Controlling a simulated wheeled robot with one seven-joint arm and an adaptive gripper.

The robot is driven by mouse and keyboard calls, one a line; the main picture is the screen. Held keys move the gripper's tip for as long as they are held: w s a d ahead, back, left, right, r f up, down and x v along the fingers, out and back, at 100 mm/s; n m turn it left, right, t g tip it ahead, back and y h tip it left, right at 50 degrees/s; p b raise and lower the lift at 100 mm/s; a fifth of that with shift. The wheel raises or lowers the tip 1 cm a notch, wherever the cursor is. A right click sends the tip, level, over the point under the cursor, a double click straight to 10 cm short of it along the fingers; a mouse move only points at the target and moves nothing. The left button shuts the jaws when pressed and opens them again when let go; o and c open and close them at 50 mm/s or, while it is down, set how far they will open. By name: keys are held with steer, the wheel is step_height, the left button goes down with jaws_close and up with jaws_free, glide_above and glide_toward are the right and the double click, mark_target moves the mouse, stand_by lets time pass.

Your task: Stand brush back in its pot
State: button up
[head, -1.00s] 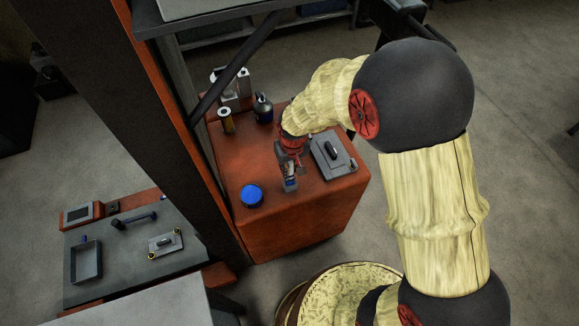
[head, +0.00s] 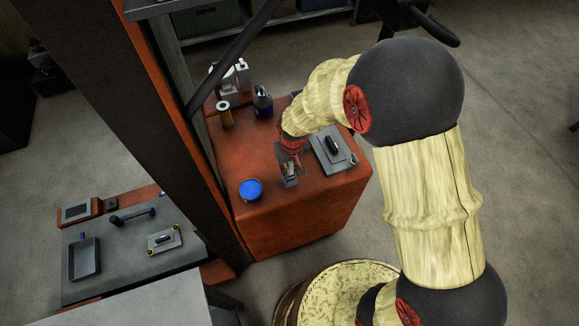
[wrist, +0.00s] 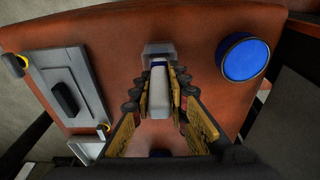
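My gripper (head: 289,165) points down over the orange cabinet top. In the wrist view its two fingers (wrist: 162,76) stand close along both sides of a pale, narrow piece with a dark blue end, which I take to be the brush (wrist: 160,92). The fingers look shut on it, though contact is hard to see. A grey box-like piece (wrist: 158,48) shows just beyond the fingertips; I cannot tell if it joins the brush. A round tin with a bright blue top, perhaps the pot (wrist: 243,57), stands apart to the right; in the head view the blue-topped tin (head: 250,189) is left of my gripper.
A grey plate with a black handle (head: 329,150) lies right of my gripper. A dark post (head: 150,130) rises along the cabinet's left side. Bare orange top surrounds the tin.

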steer(key=o, duration=0.5)
steer(key=shift+o, duration=0.2)
steer(key=shift+r, duration=0.1)
step_height(320, 180, up, 12)
steer(key=s, duration=0.1)
steer(key=shift+s+d, duration=0.15)
steer(key=shift+s, duration=0.2)
